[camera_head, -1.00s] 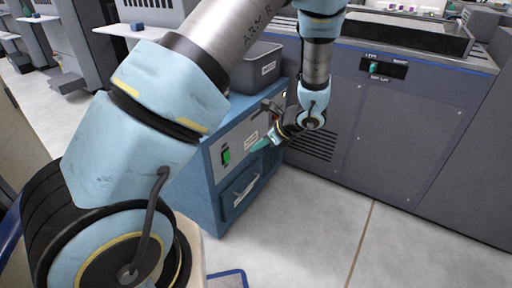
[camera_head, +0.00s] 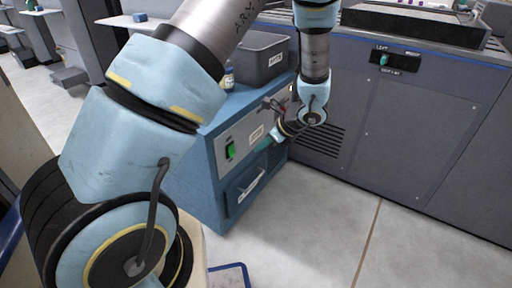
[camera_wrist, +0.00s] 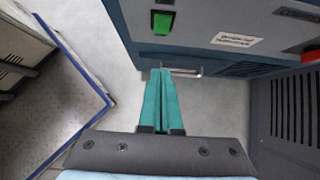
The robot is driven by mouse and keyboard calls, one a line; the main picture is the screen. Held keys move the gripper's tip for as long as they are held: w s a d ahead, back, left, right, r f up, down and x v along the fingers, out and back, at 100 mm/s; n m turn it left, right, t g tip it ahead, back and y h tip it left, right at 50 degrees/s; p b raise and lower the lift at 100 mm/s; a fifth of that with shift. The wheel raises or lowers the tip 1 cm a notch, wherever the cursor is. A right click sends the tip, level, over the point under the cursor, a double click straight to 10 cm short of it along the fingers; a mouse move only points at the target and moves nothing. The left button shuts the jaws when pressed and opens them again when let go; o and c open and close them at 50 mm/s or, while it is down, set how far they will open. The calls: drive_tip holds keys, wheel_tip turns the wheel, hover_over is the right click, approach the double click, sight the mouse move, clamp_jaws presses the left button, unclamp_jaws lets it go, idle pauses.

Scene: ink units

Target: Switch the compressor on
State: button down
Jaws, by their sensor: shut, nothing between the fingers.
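A blue cabinet (camera_head: 205,185) with a grey front panel stands left of centre in the head view; its label (camera_head: 256,133) is too small to read, so I cannot confirm that it is the compressor. A green rocker switch (camera_head: 230,150) sits on its panel. The switch also shows near the top of the wrist view (camera_wrist: 163,23). My gripper (camera_head: 266,144) is in front of the panel, right of the switch. In the wrist view its teal fingers (camera_wrist: 165,72) are together and empty, with their tips below the switch and apart from it. The switch's position is unclear.
A drawer handle (camera_head: 247,187) juts from the cabinet below the panel. A grey bin (camera_head: 262,60) and a small bottle (camera_head: 228,77) stand on top. A large grey machine (camera_head: 400,125) with a teal knob (camera_head: 383,60) stands right. The floor (camera_head: 320,225) in front is clear.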

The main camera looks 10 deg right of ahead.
sight(233, 155)
drive_tip(key=w+a+f+b, duration=0.1)
drive_tip(key=w+a+f, duration=0.5)
drive_tip(key=shift+w+f+b, duration=0.15)
drive_tip(key=shift+f+b, duration=0.2)
drive_tip(key=shift+b, duration=0.05)
drive_tip(key=shift+w+a+f+b, duration=0.1)
drive_tip(key=shift+w+a+b, duration=0.15)
drive_tip(key=shift+b, duration=0.25)
